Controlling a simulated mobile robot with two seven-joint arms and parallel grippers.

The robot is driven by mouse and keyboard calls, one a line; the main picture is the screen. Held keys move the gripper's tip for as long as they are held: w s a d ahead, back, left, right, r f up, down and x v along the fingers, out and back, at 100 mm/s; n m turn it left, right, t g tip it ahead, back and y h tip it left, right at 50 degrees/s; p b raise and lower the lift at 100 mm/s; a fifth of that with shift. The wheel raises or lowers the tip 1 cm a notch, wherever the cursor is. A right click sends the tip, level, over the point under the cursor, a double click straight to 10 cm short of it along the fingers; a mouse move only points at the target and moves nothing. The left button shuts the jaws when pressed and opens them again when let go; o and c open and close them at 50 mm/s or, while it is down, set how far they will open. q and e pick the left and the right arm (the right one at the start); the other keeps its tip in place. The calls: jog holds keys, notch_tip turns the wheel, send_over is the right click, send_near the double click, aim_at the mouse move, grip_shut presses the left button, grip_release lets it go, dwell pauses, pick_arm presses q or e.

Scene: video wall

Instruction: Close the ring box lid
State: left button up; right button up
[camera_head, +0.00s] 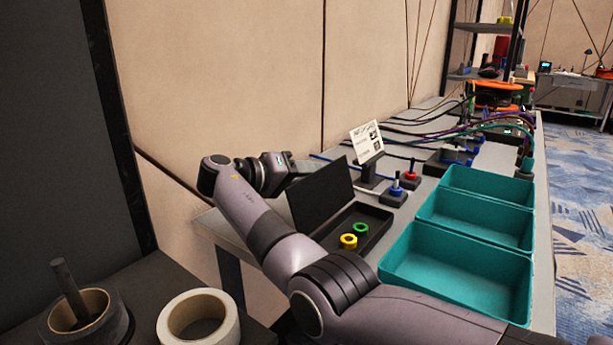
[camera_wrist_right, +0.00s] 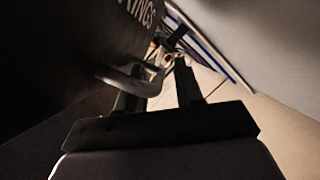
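The black ring box (camera_head: 375,220) sits on the grey table with its lid (camera_head: 320,196) raised and tilted up on its left side. A yellow ring and a green ring (camera_head: 361,229) lie inside. My right arm reaches across in front of the box, and my right gripper (camera_head: 308,167) is behind the lid, partly hidden by it. In the right wrist view the gripper's two fingers (camera_wrist_right: 160,88) are apart. The dark lid, lettered "RINGS" (camera_wrist_right: 140,12), is close by, with a grey curved handle (camera_wrist_right: 135,82) at the left finger. Contact is unclear. My left gripper is out of view.
Several teal bins (camera_head: 455,275) stand right of the box. A small sign (camera_head: 367,143), red and blue plugs (camera_head: 396,189) and cables lie beyond it. Tape rolls (camera_head: 198,317) rest on a dark surface at lower left. A wall runs behind the table.

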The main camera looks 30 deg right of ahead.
grip_shut()
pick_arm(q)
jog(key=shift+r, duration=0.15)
